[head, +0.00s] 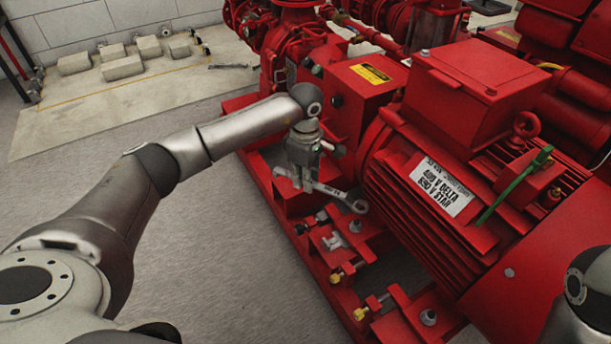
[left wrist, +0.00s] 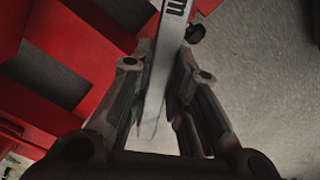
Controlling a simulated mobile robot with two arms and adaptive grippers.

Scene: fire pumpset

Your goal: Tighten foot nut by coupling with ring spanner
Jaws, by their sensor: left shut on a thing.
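My left gripper (head: 304,165) is shut on the ring spanner (head: 332,191), holding it by its handle above the red base frame. In the left wrist view the pale spanner (left wrist: 163,65) runs between the two fingers (left wrist: 164,72). The spanner's ring end (head: 359,206) points right, towards the motor's side. A silvery nut (head: 355,226) shows just below the ring in the head view; the ring looks apart from it, but the height gap is unclear. Another nut (head: 429,317) sits on a foot nearer me. Which is the task's foot nut, I cannot tell.
The large red motor (head: 440,190) stands right of the spanner, with a green strip (head: 514,186) on it. Brass-tipped bolts (head: 336,277) stick out along the frame. Grey floor (head: 230,260) is clear at left. Pale blocks (head: 121,67) and another spanner (head: 229,66) lie behind.

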